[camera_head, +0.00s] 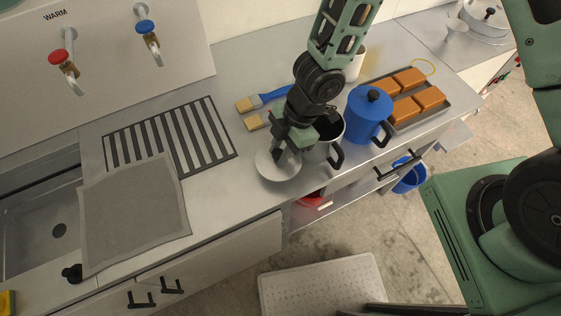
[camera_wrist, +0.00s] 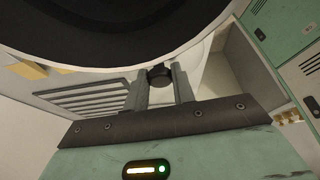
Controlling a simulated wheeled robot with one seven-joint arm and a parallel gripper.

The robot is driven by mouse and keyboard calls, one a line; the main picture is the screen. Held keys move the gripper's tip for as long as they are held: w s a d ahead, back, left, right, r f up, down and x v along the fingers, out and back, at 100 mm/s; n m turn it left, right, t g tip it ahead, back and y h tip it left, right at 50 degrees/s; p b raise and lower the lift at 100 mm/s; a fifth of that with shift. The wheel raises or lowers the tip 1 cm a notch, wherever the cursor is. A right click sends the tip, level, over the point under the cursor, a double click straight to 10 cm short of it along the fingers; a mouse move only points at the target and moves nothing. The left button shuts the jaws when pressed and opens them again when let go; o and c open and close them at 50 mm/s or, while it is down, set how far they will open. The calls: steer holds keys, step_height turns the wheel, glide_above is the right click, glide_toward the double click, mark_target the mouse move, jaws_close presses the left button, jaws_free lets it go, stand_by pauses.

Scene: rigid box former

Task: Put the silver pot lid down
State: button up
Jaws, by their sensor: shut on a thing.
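The silver pot lid (camera_head: 283,174) is a pale round disc under my gripper (camera_head: 283,151), near the counter's front edge. My gripper is shut on its knob. In the wrist view the dark knob (camera_wrist: 160,77) shows between my two fingertips (camera_wrist: 160,88). I cannot tell whether the lid touches the counter or hangs just above it. A silver pot (camera_head: 318,156) with a dark inside and a black handle stands open just right of my gripper. My arm partly hides it.
A blue pot (camera_head: 366,118) and a tray (camera_head: 445,110) of orange blocks stand to the right. Brushes (camera_head: 262,98) lie behind my gripper. A striped rack (camera_head: 108,152), a grey cloth (camera_head: 133,215) and a sink (camera_head: 30,235) are to the left. Bare counter (camera_head: 222,190) lies left of the lid.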

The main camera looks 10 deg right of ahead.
steer(key=shift+f+b, duration=1)
steer(key=shift+f, duration=0.95)
steer(key=shift+f, duration=0.1)
steer(key=o, duration=1)
